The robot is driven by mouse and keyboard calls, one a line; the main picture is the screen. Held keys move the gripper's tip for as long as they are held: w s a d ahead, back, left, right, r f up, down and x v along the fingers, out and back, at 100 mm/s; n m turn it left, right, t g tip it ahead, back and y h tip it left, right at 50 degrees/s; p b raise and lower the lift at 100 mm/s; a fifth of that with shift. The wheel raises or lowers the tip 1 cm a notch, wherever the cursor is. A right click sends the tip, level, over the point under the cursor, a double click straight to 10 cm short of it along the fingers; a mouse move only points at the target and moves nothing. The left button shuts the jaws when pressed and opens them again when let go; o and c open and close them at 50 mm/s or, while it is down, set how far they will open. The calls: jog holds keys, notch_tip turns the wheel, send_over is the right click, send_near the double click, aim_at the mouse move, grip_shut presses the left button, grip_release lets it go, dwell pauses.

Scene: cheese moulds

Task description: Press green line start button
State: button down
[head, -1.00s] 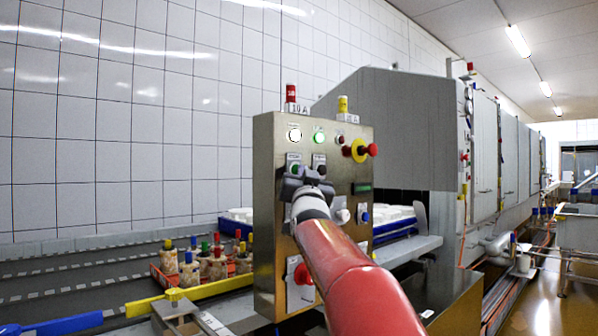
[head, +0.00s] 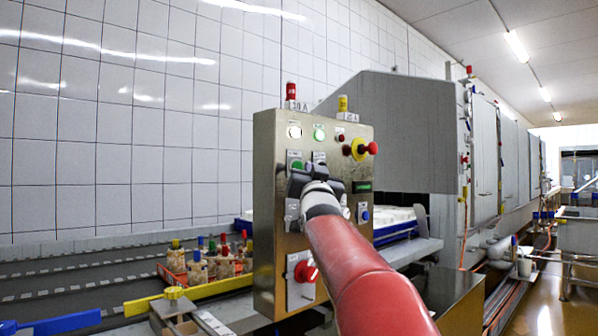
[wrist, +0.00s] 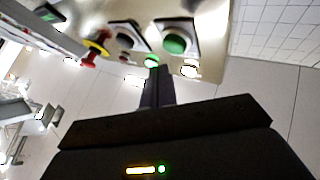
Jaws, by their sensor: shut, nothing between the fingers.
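A steel control panel (head: 264,230) stands in front of me in the head view. A green push button (head: 297,165) sits at its upper left, just above my gripper (head: 306,180). In the wrist view the green button (wrist: 175,44) shows clearly on a pale plate, with a black button (wrist: 125,40) beside it. My gripper (wrist: 155,76) is shut and empty. In the wrist view its fingertips lie below the two buttons, near a lit green lamp (wrist: 151,61). I cannot tell whether they touch the panel. My wrist hides the panel's middle in the head view.
A red-and-yellow emergency stop (head: 361,149) sticks out at the panel's upper right. A red rotary knob (head: 306,271) is low on the panel. A large grey machine (head: 400,120) stands behind.

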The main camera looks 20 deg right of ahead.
jog(key=s+b, duration=0.1)
jog(key=s, duration=0.1)
jog(key=s+d+b, duration=0.1)
jog(key=s+b, duration=0.1)
jog(key=shift+d, duration=0.2)
dwell(0.6)
jog(key=s+a+f+n+g+y, duration=0.1)
jog(key=s+a+f+g+y, duration=0.2)
jog(key=f, duration=0.5)
jog(key=s+a+f+n+g, duration=0.1)
jog(key=s+a+f+g, duration=0.1)
jog(key=s+a+f, duration=0.4)
jog(key=s+a+f+n+g+y, duration=0.1)
jog(key=a+f+g+y, duration=0.15)
jog(key=f, duration=0.65)
jog(key=s+a+f+n+g+y, duration=0.1)
jog(key=s+a+f+g, duration=0.2)
jog(key=s+f, duration=0.8)
jog(key=s+a+f+n+g, duration=0.2)
jog(key=s+f+g, duration=0.4)
jog(key=s+f, duration=0.6)
notch_tip(320, 180, down, 3)
jog(key=shift+a+f+y+p, duration=0.1)
jog(key=shift+a+y+p, duration=0.3)
jog(key=shift+a, duration=0.35)
